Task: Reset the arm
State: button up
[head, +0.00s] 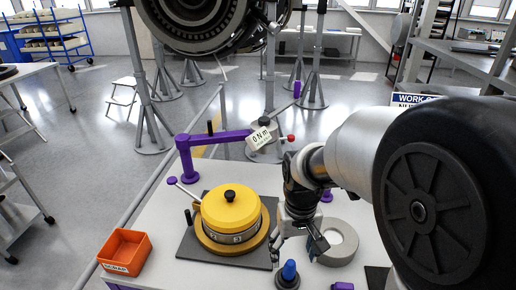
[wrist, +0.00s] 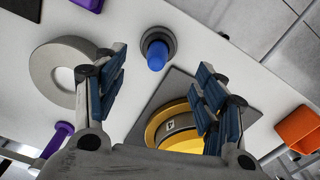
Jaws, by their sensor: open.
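My gripper (head: 297,248) is open above the table, with its fingers pointing down. In the wrist view its two blue-padded fingers (wrist: 160,95) stand wide apart with nothing between them. A blue-topped peg on a dark round base (head: 288,272) stands on the table just below the gripper; it also shows in the wrist view (wrist: 156,55), beyond the fingertips. A grey ring (head: 345,243) lies right of the gripper. A yellow round unit with a black knob (head: 230,210) stands left of it on a dark plate. My arm hides part of the table's right side.
An orange bin (head: 125,252) sits at the table's left. An engine (head: 195,20) hangs above on stands. Shelving (head: 460,55) stands at right.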

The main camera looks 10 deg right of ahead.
jog(key=s+r+t, duration=0.4)
jog(key=s+r, duration=0.8)
jog(key=s, duration=0.3)
jog(key=shift+s+t, duration=0.2)
jog(key=shift+t, duration=0.1)
